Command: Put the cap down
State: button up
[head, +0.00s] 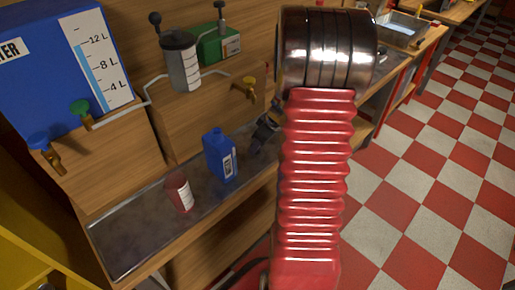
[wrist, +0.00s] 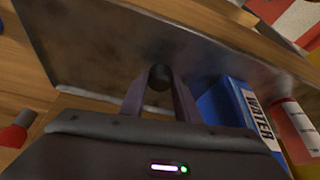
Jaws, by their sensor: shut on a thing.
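The cap (wrist: 160,74) is a small dark round piece in the wrist view, held between the two fingertips of my gripper (wrist: 158,88). My gripper is shut on it, over the grey metal tray (wrist: 100,35); whether the cap touches the tray I cannot tell. In the head view my gripper (head: 265,132) is a dark shape right of the blue bottle, partly hidden by my red arm, and the cap cannot be made out. The blue bottle (head: 221,160) stands upright on the tray (head: 130,240). It also shows beside my gripper in the wrist view (wrist: 222,105).
A red and white container (head: 179,194) stands on the tray left of the bottle. The tray's left part is bare.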

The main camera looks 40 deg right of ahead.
jog(key=shift+f, duration=0.75)
jog(key=shift+f, duration=0.1)
jog(key=o, duration=1)
jog(key=v, duration=1.2)
